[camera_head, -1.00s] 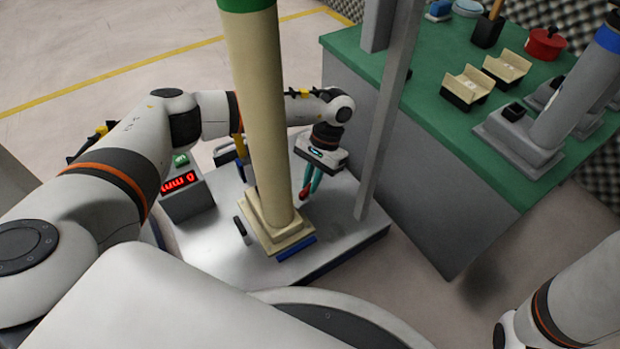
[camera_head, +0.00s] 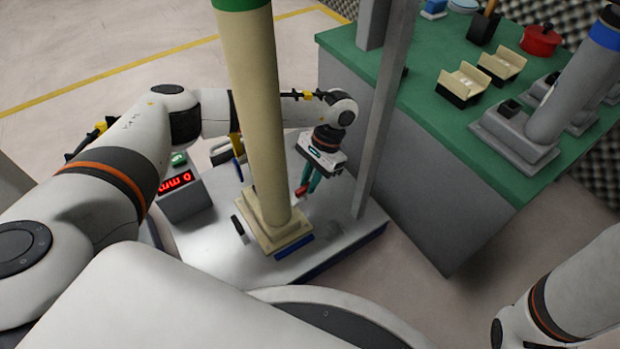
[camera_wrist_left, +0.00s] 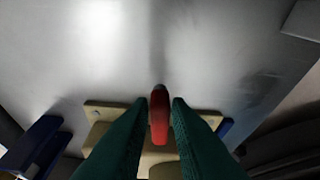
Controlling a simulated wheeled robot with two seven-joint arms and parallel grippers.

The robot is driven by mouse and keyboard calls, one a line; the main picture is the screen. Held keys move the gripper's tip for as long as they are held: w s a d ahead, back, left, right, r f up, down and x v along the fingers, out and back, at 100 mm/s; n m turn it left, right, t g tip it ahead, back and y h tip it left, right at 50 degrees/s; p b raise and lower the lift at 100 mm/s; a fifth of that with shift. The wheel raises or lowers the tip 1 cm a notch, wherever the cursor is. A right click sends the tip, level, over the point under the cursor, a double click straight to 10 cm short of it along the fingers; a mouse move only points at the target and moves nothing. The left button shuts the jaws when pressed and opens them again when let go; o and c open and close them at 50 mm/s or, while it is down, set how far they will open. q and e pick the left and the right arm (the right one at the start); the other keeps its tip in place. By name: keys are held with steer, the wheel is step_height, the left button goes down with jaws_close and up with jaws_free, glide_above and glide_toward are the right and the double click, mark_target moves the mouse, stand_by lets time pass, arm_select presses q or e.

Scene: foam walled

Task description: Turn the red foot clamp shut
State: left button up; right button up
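The red foot clamp (camera_head: 301,191) is a small red lever beside the column's foot on the metal plate. It shows in the left wrist view (camera_wrist_left: 159,120) as a red handle with a dark tip, between the teal fingers. My left gripper (camera_head: 308,185) points down at it from behind the column. The clamp's pivot is hard to make out. My right gripper is out of view.
A cream column (camera_head: 258,110) on a stepped foot (camera_head: 262,215) stands in front of my left forearm. A grey post (camera_head: 385,110) rises to the right of my gripper. A display box (camera_head: 182,200) stands left. A green-topped bench (camera_head: 430,120) holds several items.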

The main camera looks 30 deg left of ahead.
arm_select(q)
steer(key=o, duration=0.3)
steer(key=p+v, duration=0.6)
steer(key=v, duration=0.6)
steer(key=shift+p, duration=0.35)
